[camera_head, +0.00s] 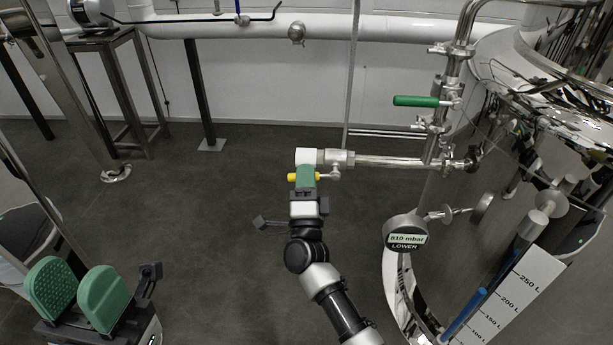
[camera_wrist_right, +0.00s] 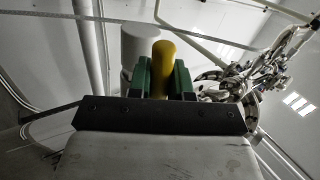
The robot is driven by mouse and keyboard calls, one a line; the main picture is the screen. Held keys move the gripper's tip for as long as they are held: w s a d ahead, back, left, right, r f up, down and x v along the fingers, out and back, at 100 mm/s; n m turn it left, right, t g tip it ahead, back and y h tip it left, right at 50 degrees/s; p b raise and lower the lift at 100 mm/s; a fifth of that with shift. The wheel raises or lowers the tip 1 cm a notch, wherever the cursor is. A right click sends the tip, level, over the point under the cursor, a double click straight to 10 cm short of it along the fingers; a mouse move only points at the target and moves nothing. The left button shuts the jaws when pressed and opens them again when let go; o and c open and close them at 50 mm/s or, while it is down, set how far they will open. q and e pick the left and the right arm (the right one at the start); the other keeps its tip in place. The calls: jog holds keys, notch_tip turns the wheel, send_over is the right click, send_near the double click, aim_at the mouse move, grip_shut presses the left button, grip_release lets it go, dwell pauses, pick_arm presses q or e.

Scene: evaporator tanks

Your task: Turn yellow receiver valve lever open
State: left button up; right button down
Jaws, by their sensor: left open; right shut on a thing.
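The yellow receiver valve lever (camera_head: 291,177) shows in the head view as a short yellow end just left of my right gripper (camera_head: 306,178). The right gripper is shut on the lever; its green pads hide the middle of it. In the right wrist view, the yellow lever (camera_wrist_right: 163,68) stands between the green pads of the right gripper (camera_wrist_right: 162,82). The lever lies roughly sideways below the valve body (camera_head: 337,158), which sits on a steel pipe. My left gripper (camera_head: 77,290) is open and empty at the lower left, far from the valve.
A white pipe end (camera_head: 306,156) is just above the right gripper. To the right are a green-handled valve (camera_head: 416,101), a gauge reading "810 mbar LOWER" (camera_head: 406,239) and a shiny steel tank (camera_head: 455,235). The dark floor (camera_head: 220,230) left of the valve is mostly clear.

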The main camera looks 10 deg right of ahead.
jog(key=c, duration=1.1)
grip_release()
jog(key=shift+o, duration=0.2)
jog(key=p+v, duration=0.2)
jog(key=v, duration=0.9)
jog(key=shift+c, duration=0.2)
